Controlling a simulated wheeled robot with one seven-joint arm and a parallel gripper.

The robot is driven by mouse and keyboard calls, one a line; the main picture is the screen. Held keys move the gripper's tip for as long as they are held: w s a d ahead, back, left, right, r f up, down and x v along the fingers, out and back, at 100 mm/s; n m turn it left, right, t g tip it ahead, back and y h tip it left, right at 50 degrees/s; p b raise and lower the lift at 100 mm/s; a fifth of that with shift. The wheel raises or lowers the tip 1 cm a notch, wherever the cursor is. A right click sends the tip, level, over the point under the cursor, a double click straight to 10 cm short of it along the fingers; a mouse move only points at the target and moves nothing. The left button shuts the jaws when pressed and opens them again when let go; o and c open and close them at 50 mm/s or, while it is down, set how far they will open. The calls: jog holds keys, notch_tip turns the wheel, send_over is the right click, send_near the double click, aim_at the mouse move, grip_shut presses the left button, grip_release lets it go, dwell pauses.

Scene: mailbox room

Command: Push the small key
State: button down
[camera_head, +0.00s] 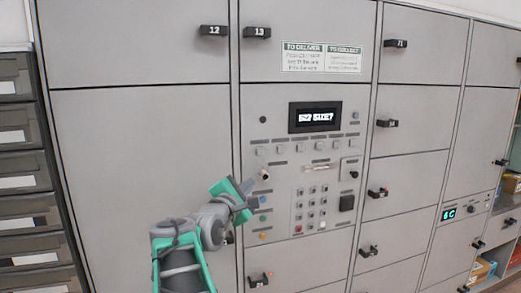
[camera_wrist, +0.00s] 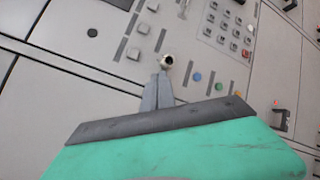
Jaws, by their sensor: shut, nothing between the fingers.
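The locker's control panel (camera_head: 333,180) has a dark display (camera_head: 315,117) with white text, partly legible as a size question. Below it is a row of small square grey keys (camera_head: 293,148) with labels too small to read, so I cannot tell which is the small key. Part of this row shows in the wrist view, its nearest visible key (camera_wrist: 133,54) left of my fingertips. My gripper (camera_wrist: 161,76) is shut and empty, its tips just below a round pale knob with a dark centre (camera_wrist: 168,60). Contact with the knob cannot be told. In the head view my gripper (camera_head: 254,186) is at the panel's left side.
Blue, green and orange buttons (camera_head: 263,218) run down beside my gripper. A keypad (camera_head: 312,208) lies to the right. Locker doors with black numbered handles (camera_head: 377,193) surround the panel. Grey drawers (camera_head: 15,150) stand at the far left.

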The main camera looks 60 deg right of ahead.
aim_at(261, 156)
jog(key=s+d+r+n+g+h, duration=0.1)
jog(key=s+d+r+g+h, duration=0.1)
jog(key=s+r, duration=0.3)
jog(key=shift+s+d+r+g, duration=0.3)
jog(key=shift+s+d+g, duration=0.1)
jog(key=shift+s+d, duration=0.05)
jog(key=shift+w+d+p, duration=1.65)
jog(key=shift+w+d, duration=1.45)
jog(key=shift+w, duration=0.05)
jog(key=shift+w+d+r+p, duration=0.1)
jog(key=shift+w+d+p, duration=0.1)
jog(key=shift+p, duration=0.15)
jog(key=shift+w+d, duration=0.1)
